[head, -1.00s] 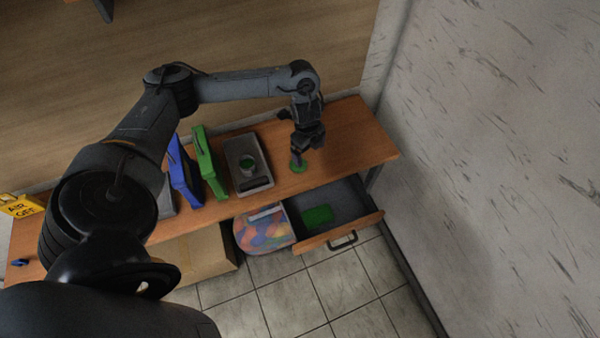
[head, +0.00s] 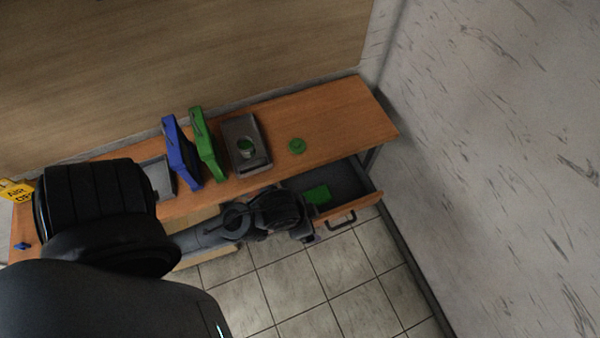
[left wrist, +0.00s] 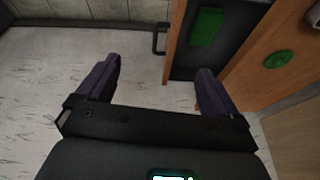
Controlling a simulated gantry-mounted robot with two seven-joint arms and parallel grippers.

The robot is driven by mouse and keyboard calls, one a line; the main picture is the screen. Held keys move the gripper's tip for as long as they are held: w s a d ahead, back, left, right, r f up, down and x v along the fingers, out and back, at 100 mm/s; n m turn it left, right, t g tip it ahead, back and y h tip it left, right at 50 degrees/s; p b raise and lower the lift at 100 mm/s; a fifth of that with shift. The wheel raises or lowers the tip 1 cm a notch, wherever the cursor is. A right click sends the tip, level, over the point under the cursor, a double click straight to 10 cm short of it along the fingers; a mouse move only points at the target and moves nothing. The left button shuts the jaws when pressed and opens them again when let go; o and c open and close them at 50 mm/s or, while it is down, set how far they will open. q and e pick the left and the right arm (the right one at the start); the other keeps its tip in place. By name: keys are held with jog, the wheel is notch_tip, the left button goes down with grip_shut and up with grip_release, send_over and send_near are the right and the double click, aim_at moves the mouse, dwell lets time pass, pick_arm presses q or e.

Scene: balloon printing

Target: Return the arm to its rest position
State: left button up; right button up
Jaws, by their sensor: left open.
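My left arm comes in from the left and is folded low along the table's front. My left gripper (head: 308,232) is beside the open drawer (head: 372,197), partly hidden by its own wrist. In the left wrist view my left gripper (left wrist: 158,66) has its two fingers wide apart with nothing between them. The drawer handle (left wrist: 160,38) shows beyond the fingers. My right gripper is not in view.
A green round piece (head: 297,146) lies on the wooden table (head: 345,115). A green block (head: 317,194) lies in the drawer. The floor in front is clear.

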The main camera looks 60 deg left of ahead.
pick_arm(q)
jog(key=shift+s+a+n+g, duration=0.15)
jog(key=shift+s+a+n, duration=0.1)
jog(key=shift+s, duration=0.2)
jog(key=shift+s+a+n+g, duration=0.15)
jog(key=shift+s+a, duration=0.05)
jog(key=shift+s, duration=0.2)
jog(key=shift+r, duration=0.1)
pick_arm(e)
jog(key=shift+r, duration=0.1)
